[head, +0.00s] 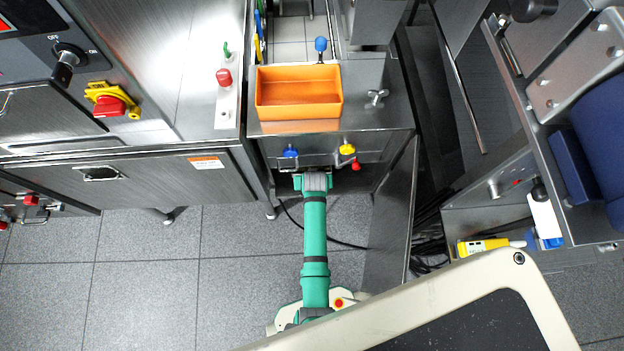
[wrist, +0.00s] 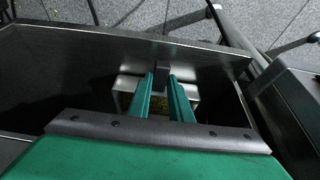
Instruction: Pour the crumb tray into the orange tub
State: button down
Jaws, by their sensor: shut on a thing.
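The orange tub (head: 299,92) stands open on a steel bench in the head view, and its inside looks empty. In the wrist view my gripper (wrist: 162,84) has its two green fingers closed on the dark grip of the crumb tray (wrist: 126,85). The tray is a small steel box, and a yellowish patch shows between the fingers. The fingers and my gripper's body hide much of it. In the head view my arm reaches to the bench front below the tub; the fingers and the tray are hidden there.
Blue and yellow knobs (head: 347,149) and a red knob sit on the bench front above my arm. An open steel door panel (head: 392,215) stands to the right. Black cables (head: 428,262) lie on the floor beyond it. Open tiled floor (head: 150,260) is to the left.

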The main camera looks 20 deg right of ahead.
jog(key=shift+f, duration=0.15)
jog(key=c, duration=1.6)
grip_release()
jog(key=shift+w, duration=0.1)
jog(key=shift+a, duration=0.1)
jog(key=s+d+v, duration=0.1)
jog(key=v, duration=1)
jog(key=s+a+r+n+t, duration=0.1)
jog(key=s+a+r+t, duration=0.25)
jog(key=s+a, duration=0.65)
jog(key=s+a+r+t, duration=0.1)
jog(key=s+r+t, duration=0.1)
jog(key=s+r, duration=0.2)
jog(key=s+a+r+n+t, duration=0.1)
jog(key=s+r, duration=0.4)
jog(key=r, duration=0.5)
jog(key=s+a+r+n+t+y, duration=0.1)
jog(key=s+r+t, duration=0.3)
jog(key=r, duration=0.4)
jog(key=shift+s+a+t, duration=0.25)
jog(key=shift+s+a, duration=0.15)
jog(key=shift+a, duration=0.45)
